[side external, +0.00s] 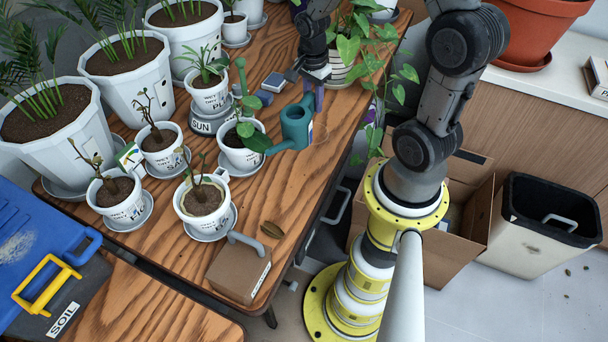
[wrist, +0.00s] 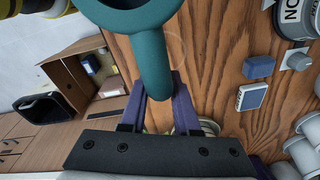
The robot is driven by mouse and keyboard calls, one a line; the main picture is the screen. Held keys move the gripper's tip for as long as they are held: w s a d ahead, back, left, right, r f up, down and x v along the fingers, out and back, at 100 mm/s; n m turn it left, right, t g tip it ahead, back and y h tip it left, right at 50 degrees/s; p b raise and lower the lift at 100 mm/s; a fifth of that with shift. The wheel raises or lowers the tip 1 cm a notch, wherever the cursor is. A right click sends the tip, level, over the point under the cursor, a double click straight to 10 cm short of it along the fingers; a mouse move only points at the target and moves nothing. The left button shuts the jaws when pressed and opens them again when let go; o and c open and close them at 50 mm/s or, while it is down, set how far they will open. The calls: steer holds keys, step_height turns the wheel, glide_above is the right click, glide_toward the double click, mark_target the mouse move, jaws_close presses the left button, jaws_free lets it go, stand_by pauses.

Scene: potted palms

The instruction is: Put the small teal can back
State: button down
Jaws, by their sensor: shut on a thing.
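The small teal can (side external: 297,124) is a watering can near the right edge of the wooden table (side external: 165,225) in the side view, its spout pointing left toward a small potted plant. I cannot tell whether the can's base touches the table.
Several white potted plants crowd the table's left and middle, one pot (side external: 241,158) close to the spout. Small blue blocks (side external: 274,82) lie left of my gripper. A leafy plant (side external: 352,45) stands behind.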

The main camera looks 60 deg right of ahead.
steer(key=s+a, duration=0.4)
steer(key=s, duration=0.1)
steer(key=shift+y, duration=0.5)
steer(key=shift+w+f, duration=0.2)
steer(key=shift+f, duration=1.9)
steer(key=shift+w+f, duration=0.2)
steer(key=shift+f, duration=1.9)
steer(key=shift+f, duration=0.1)
steer(key=c, duration=0.6)
jaws_free()
steer(key=shift+c, duration=0.2)
